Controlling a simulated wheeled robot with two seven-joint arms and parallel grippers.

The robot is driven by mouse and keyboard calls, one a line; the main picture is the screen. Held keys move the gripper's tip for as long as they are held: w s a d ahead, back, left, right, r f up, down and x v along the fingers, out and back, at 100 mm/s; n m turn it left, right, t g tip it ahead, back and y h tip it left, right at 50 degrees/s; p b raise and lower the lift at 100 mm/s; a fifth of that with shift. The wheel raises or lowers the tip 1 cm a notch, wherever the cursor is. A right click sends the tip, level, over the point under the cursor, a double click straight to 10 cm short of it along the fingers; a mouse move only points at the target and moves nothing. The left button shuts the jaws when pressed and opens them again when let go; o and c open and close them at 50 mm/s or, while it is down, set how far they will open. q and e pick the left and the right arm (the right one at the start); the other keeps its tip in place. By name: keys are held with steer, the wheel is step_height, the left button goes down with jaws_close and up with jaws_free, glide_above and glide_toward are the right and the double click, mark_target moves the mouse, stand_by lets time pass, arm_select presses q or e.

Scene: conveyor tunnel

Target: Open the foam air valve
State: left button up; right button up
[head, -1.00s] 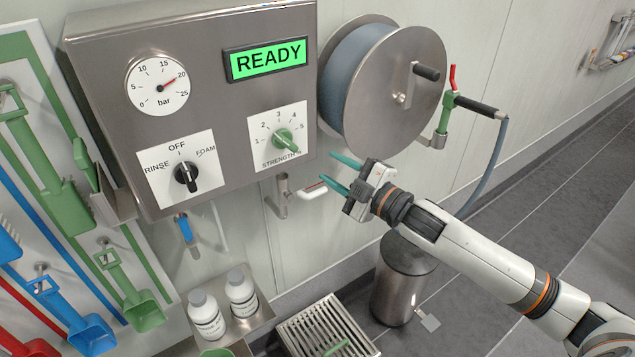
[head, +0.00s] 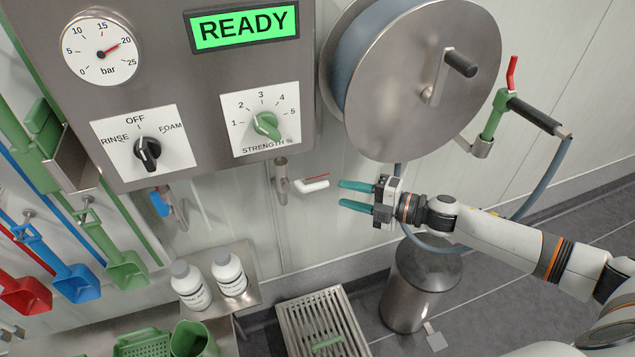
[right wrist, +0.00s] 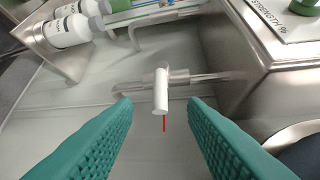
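The handle sticks out to the right of the pipe. My right gripper (head: 347,195) is open and empty, its teal fingers pointing left at the handle's free end with a small gap. In the right wrist view the white handle (right wrist: 161,92) shows end-on between and beyond the two fingertips (right wrist: 160,103); neither finger touches it. My left gripper is not in view.
The panel (head: 210,95) reads READY; its mode knob (head: 147,150) and strength knob (head: 266,124) sit above left. A blue-handled valve (head: 160,203) hangs further left. The hose reel (head: 425,80) is above my right gripper. Bottles (head: 229,272), a drain grate (head: 312,318) and a steel bin (head: 420,285) are below.

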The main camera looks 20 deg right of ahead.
mark_target(323, 188)
steer(key=p+x, duration=0.1)
steer(key=x, duration=0.7)
steer(key=shift+w+a, duration=0.1)
steer(key=shift+w, duration=0.2)
steer(key=shift+f, duration=0.1)
jaws_close()
